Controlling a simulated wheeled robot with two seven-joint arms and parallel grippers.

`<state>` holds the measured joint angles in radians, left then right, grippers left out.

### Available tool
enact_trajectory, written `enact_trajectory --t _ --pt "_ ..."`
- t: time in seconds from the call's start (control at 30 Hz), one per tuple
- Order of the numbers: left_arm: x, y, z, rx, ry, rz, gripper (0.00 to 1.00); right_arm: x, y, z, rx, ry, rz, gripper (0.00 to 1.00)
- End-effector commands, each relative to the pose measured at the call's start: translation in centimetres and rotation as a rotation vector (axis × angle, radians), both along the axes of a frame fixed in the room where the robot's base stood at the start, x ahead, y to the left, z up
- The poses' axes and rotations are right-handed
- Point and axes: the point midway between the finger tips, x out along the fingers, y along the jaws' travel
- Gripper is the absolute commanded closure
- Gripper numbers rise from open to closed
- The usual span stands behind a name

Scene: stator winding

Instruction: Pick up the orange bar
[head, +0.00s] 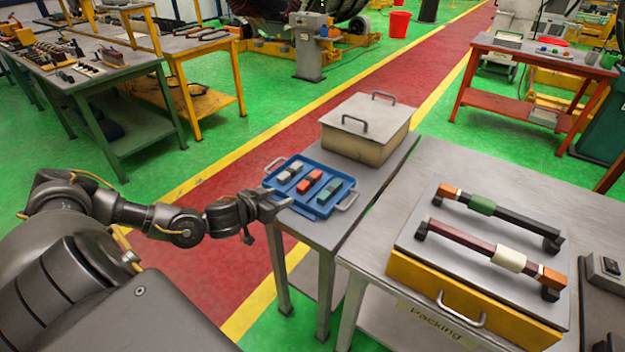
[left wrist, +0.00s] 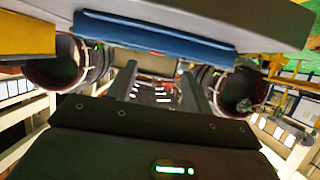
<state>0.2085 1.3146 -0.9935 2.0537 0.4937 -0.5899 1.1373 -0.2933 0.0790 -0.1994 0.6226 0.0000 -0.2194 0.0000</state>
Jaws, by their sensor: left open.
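The orange bar (head: 310,181) lies in the middle of the blue tray (head: 322,211), between a whitish-grey bar (head: 290,172) and a green bar (head: 329,191). The tray rests on a narrow grey table. My left gripper (head: 280,208) is at the tray's near left edge, open, with nothing seen between its fingers. I cannot tell whether it touches the tray. In the left wrist view my two fingers (left wrist: 158,86) stand apart, and the blue tray (left wrist: 150,40) crosses above them. My right gripper is not in view.
A lidded beige box (head: 364,146) stands behind the tray. To the right, a packing table (head: 440,160) carries a yellow case (head: 455,302) with two dark rods on its grey top.

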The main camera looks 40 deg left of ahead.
Motion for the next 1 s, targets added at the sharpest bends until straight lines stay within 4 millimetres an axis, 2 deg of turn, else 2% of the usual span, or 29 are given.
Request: enact_trajectory --t 0.23,0.33,0.57,0.8,1.0 --pt "3.6 -0.1 -1.2 0.000 -0.003 0.000 0.49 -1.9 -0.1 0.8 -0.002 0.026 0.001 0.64" --pt "4.5 0.0 -1.6 -0.001 -0.002 0.001 0.49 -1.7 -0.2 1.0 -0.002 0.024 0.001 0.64" --pt "5.0 0.1 -1.9 0.000 0.000 0.002 0.49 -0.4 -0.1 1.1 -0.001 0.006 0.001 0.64" --pt "8.0 -0.1 -2.6 0.000 -0.003 0.003 0.49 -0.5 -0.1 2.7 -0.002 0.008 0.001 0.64" --pt "9.5 0.0 -3.7 0.001 0.002 0.003 0.49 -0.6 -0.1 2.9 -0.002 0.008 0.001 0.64"
